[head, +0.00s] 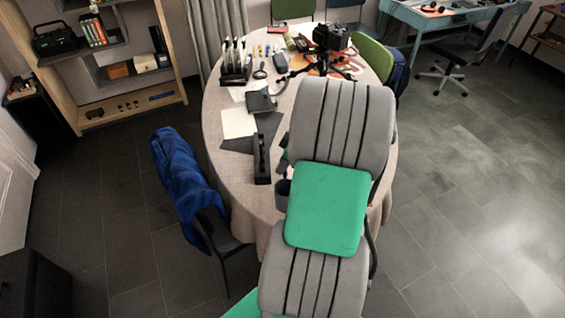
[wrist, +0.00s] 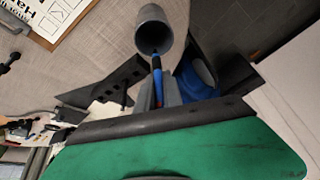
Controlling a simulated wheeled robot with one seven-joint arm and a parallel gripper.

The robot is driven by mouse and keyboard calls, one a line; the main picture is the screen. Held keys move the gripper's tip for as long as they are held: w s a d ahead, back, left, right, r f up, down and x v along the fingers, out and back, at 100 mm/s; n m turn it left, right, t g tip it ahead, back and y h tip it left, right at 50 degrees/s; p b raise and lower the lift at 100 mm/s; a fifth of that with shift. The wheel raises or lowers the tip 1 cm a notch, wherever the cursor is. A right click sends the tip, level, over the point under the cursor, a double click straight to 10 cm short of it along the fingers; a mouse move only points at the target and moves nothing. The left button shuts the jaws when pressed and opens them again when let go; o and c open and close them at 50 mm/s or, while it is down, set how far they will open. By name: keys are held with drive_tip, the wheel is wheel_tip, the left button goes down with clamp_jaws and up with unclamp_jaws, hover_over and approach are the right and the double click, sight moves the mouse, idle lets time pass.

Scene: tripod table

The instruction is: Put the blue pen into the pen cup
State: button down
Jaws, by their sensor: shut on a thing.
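The blue pen (wrist: 157,82), with a red part, is between the fingers of my gripper (wrist: 158,96) in the wrist view, and the gripper is shut on it. The grey pen cup (wrist: 153,22) is just beyond, its open mouth facing the camera. The pen's far end overlaps the near rim of the mouth in the picture; I cannot tell whether it is inside. In the head view my arm hides the gripper and pen. A dark rounded piece (head: 282,188) shows at the arm's left edge, possibly the cup.
The cloth-covered table (head: 233,185) bears a black tape dispenser (head: 261,160), papers (head: 238,123), a dark notebook (head: 260,102) and a tripod (head: 325,62). A blue-draped chair (head: 180,175) stands left.

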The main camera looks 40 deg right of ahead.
drive_tip(key=shift+f+b, duration=2.2)
drive_tip(key=shift+f, duration=0.75)
drive_tip(key=c, duration=1.4)
unclamp_jaws()
drive_tip(key=shift+r, duration=0.1)
drive_tip(key=v, duration=0.7)
drive_tip(key=shift+s+r+b, duration=0.15)
drive_tip(key=shift+r+b, duration=0.15)
drive_tip(key=shift+b, duration=0.05)
